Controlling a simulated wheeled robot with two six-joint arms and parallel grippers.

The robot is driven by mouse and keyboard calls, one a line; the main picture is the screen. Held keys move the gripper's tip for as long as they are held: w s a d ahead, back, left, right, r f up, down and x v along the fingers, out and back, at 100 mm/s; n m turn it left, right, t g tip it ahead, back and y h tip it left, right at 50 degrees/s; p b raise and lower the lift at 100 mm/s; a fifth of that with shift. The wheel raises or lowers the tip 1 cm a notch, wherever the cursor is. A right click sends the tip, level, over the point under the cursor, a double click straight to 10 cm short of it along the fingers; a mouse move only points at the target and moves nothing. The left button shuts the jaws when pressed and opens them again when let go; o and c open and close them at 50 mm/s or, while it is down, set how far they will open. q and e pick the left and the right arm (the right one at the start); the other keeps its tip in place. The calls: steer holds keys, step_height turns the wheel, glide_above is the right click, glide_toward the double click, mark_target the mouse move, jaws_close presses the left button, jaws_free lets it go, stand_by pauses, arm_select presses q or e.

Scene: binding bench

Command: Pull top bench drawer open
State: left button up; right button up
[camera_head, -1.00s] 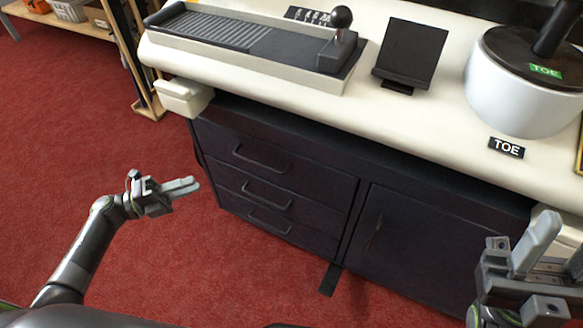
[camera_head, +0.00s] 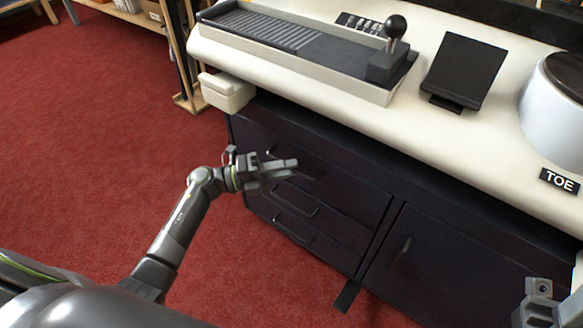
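The dark bench has a stack of three drawers on its left side. The top drawer (camera_head: 345,190) looks closed, flush with the drawers below. Its bar handle (camera_head: 311,177) is partly hidden behind my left gripper (camera_head: 293,166). The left fingertips overlap the middle of that handle in the picture. I cannot tell whether they touch it or are still in front of it, and the gap between the fingers is not clear. My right gripper (camera_head: 557,305) is cut off at the lower right corner, away from the drawers, and its fingertips are not clear.
The middle drawer handle (camera_head: 296,207) and bottom drawer handle (camera_head: 293,236) lie below. A cabinet door (camera_head: 440,260) is to their right. The cream bench top (camera_head: 440,130) overhangs, holding a lever device (camera_head: 300,50) and a black stand (camera_head: 468,70). Red floor is open at left.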

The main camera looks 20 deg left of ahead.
arm_select(q)
steer(key=shift+w+d+r, duration=0.1)
steer(key=shift+w+d, duration=0.2)
steer(key=shift+d, duration=0.35)
jaws_close()
steer(key=shift+s, duration=0.1)
